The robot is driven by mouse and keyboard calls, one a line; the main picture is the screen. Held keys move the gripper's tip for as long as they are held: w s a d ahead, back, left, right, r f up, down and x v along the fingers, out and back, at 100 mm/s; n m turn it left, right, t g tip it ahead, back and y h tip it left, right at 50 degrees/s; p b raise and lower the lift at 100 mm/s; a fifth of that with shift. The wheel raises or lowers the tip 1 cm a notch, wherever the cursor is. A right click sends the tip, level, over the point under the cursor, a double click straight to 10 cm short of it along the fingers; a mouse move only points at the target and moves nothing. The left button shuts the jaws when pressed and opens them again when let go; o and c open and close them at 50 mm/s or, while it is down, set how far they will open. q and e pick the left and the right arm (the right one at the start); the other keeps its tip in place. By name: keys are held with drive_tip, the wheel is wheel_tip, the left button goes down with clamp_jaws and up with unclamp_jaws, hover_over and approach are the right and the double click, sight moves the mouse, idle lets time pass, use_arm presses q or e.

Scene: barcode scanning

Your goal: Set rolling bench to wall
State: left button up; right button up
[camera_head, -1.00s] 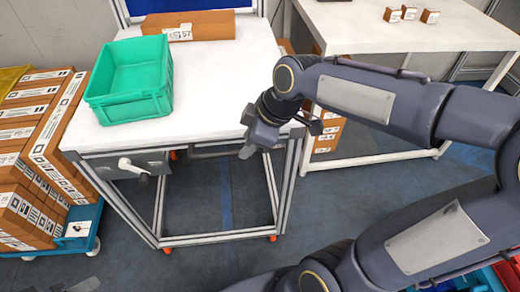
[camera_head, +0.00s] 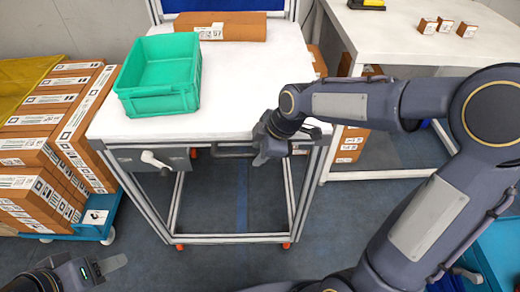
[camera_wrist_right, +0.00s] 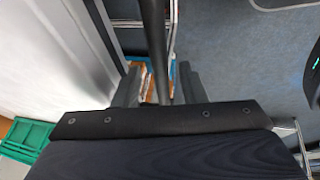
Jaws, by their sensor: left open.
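The rolling bench (camera_head: 232,118) has a white top, a grey metal frame and red-orange casters. A dark handle bar (camera_head: 232,151) runs along its front below the top. My right gripper (camera_head: 266,156) is at the right part of this bar. In the right wrist view, the bar (camera_wrist_right: 158,45) passes between the two fingers of this gripper (camera_wrist_right: 160,85), with gaps showing on both sides. My left gripper (camera_head: 108,264) is open and empty, low at the left over the floor, apart from the bench. The wall (camera_head: 85,28) is behind the bench at the left.
A green crate (camera_head: 160,103) and a brown box (camera_head: 240,30) are on the bench top. A blue cart (camera_head: 98,230) with stacked cartons (camera_head: 75,140) stands at left. A white table (camera_head: 395,45) with small boxes is close on the right. Floor under the bench is clear.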

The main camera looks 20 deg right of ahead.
clamp_jaws()
drive_tip(key=shift+w, duration=0.1)
idle(0.3)
